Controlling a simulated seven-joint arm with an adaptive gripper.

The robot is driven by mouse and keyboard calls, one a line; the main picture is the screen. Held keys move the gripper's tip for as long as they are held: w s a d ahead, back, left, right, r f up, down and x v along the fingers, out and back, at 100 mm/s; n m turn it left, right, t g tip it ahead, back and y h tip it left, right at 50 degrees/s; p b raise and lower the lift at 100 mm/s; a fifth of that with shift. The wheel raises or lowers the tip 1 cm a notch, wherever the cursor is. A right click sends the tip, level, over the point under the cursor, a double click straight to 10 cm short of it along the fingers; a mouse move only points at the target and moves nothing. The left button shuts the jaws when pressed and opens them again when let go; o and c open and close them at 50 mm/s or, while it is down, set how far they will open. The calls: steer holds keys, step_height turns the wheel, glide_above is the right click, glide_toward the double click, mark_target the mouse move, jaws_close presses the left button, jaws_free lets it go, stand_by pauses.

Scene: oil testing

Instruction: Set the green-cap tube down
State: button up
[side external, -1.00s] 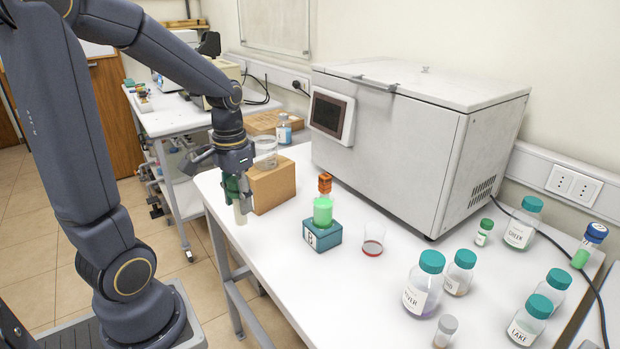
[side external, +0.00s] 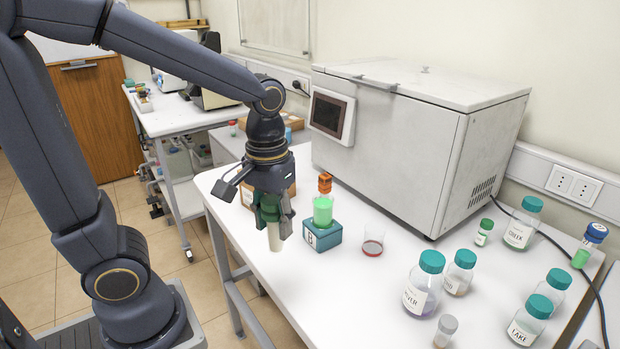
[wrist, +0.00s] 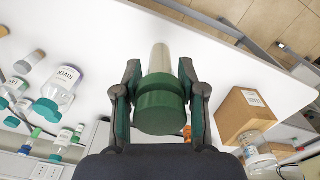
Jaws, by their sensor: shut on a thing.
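My gripper (side external: 271,210) is shut on the green-cap tube (side external: 274,236), holding it by the cap. The pale tube body hangs roughly upright below the fingers, over the white table near its front edge. In the wrist view the green cap (wrist: 159,105) sits between both fingers of my gripper (wrist: 160,92), and the tube body points away beyond it. Whether the tube's bottom touches the table is hard to tell. The white table (side external: 330,300) has bare surface around the tube.
Right of the tube stands a teal block (side external: 321,237) holding a green tube with an orange cap (side external: 324,198). A beaker with red liquid (side external: 373,240) is farther right. A cardboard box (wrist: 244,112) stands close behind my gripper. Several teal-capped bottles (side external: 424,283) fill the right side.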

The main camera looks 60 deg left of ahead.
steer(key=shift+m, duration=0.8)
steer(key=shift+w+d+f, duration=0.85)
steer(key=shift+w+f, duration=1.35)
steer(key=shift+w, duration=0.1)
steer(key=shift+w+d+f, duration=0.85)
steer(key=shift+w+f, duration=1.35)
steer(key=shift+w, duration=0.05)
steer(key=shift+w+d+f, duration=0.85)
steer(key=shift+w+f, duration=1.35)
steer(key=shift+w, duration=0.1)
steer(key=shift+f, duration=0.2)
steer(key=o, duration=1.2)
